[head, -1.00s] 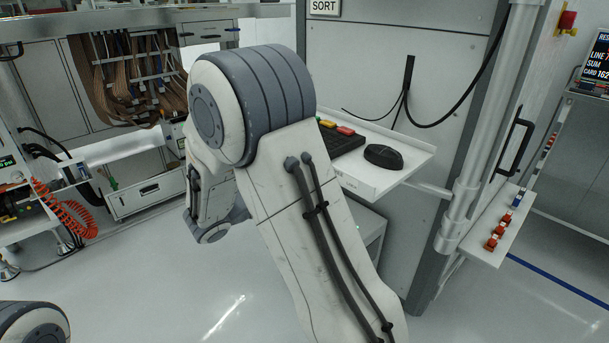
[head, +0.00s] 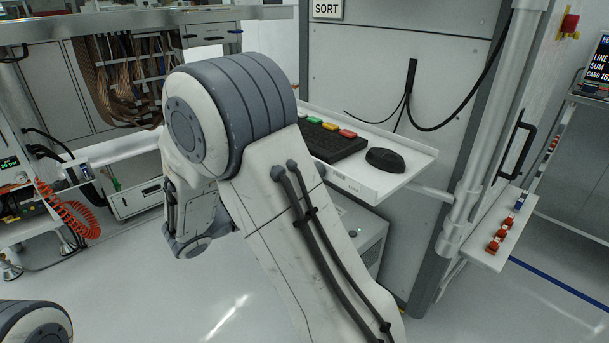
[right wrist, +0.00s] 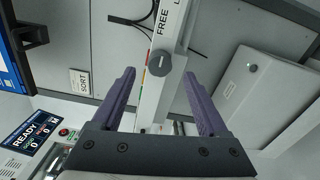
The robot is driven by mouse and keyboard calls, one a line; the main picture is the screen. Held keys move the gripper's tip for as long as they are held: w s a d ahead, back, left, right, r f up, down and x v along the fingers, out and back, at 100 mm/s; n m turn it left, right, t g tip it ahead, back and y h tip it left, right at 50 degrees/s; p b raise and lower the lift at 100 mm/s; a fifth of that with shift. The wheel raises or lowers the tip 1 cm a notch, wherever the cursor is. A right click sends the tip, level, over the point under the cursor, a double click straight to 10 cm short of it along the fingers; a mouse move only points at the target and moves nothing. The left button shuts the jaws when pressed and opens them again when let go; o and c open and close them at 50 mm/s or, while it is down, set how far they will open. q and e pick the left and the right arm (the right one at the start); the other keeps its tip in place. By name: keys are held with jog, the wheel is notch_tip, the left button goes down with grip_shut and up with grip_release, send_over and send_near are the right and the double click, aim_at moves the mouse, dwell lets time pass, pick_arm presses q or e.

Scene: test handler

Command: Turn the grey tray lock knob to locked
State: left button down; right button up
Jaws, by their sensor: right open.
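The grey tray lock knob (right wrist: 172,63) is a dark grey round knob with a light line, on a pale bar (right wrist: 155,97) in the right wrist view. The word FREE is printed beside it; a second label is cut off at the top edge. My right gripper (right wrist: 159,73) is open and empty, its two purple fingers pointing toward the bar. The knob appears between the fingertips, nearer the right one; the distance to it is hard to tell. My left gripper is out of view.
A shelf (head: 375,185) holds a black keyboard (head: 335,142) and a mouse (head: 386,160), close right of my right arm. A metal post (head: 480,150) stands further right. Hanging brown cables (head: 120,75) are at the upper left. Floor at the lower left is clear.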

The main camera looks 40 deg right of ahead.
jog(key=a, duration=0.6)
jog(key=shift+s+a+p, duration=0.15)
jog(key=shift+s+p, duration=0.1)
jog(key=shift+p, duration=0.1)
jog(key=s+a+f+n+g+y, duration=0.15)
jog(key=s+a+f+y, duration=0.25)
jog(key=s+a+y, duration=0.55)
jog(key=s+a+f+n+y, duration=0.3)
jog(key=s+a+f+y, duration=0.2)
jog(key=s+a+y, duration=0.5)
notch_tip(320, 180, up, 30)
jog(key=a+p, duration=0.1)
jog(key=p, duration=2.8)
jog(key=shift+s+a, duration=0.3)
jog(key=shift+a, duration=0.1)
jog(key=shift+h, duration=0.25)
